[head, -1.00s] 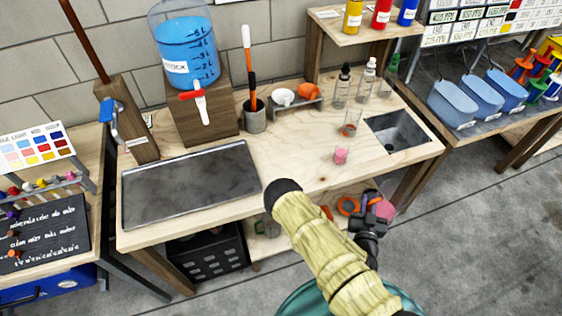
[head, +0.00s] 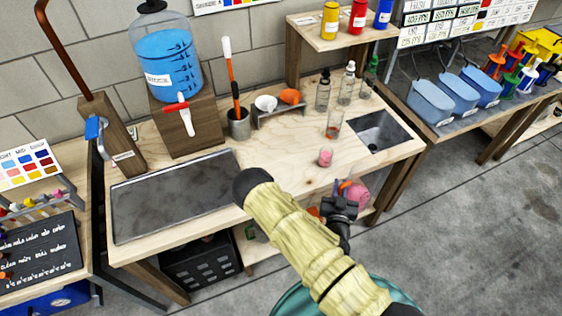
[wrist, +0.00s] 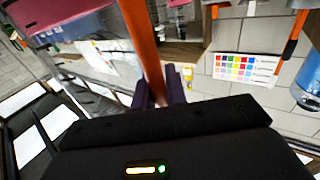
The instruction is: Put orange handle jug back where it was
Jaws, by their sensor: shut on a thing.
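The jug, with pink contents (head: 358,195) and an orange handle (head: 344,186), is in my gripper (head: 340,206) in front of the workbench's right part, in the head view. My arm and gripper hide part of it. In the wrist view the orange handle (wrist: 147,45) runs between the two dark fingers (wrist: 158,95), which are shut on it. Part of the pink jug body (wrist: 60,22) shows at the upper left there.
The wooden bench top (head: 285,170) holds a grey tray (head: 175,195), a blue dispenser (head: 168,65), a small pink-filled cup (head: 325,157), a glass (head: 334,124), bottles and a sink (head: 382,132). A side table with blue tubs (head: 430,100) stands right. Floor at right is clear.

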